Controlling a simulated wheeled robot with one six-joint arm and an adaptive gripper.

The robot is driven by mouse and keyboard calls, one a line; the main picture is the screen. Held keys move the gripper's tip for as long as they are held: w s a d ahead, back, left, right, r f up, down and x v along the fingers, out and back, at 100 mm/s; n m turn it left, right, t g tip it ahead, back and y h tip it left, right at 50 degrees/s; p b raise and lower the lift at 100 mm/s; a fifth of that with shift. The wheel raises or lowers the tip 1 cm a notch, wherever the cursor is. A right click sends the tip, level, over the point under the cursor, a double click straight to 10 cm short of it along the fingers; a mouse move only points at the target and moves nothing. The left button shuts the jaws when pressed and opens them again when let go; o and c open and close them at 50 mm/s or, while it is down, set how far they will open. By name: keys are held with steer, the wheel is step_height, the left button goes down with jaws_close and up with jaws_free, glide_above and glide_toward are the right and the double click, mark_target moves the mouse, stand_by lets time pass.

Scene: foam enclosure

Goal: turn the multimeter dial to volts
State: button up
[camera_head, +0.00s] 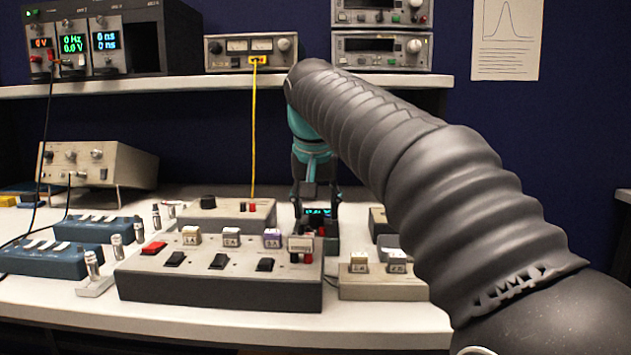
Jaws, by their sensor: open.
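A small dark device with a lit blue-green display (318,212), seemingly the multimeter, stands on the bench behind the grey switch box. Its dial cannot be made out; its lower part is partly hidden by the box and its plugs. My gripper (317,203) points down at the device. Its two dark fingers are apart, one to the left and one to the right of the display. Whether the fingers touch the device cannot be told. My arm, in a ribbed grey sleeve, reaches in from the lower right.
The grey switch box (220,285) with several black switches stands in front. A smaller box (222,219) with a yellow cable (254,130) is left of my gripper. A low beige box (383,288) sits at right. A shelf (200,83) with instruments crosses behind.

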steer(key=v, duration=1)
steer(key=shift+s+r, duration=0.25)
steer(key=shift+r, duration=0.05)
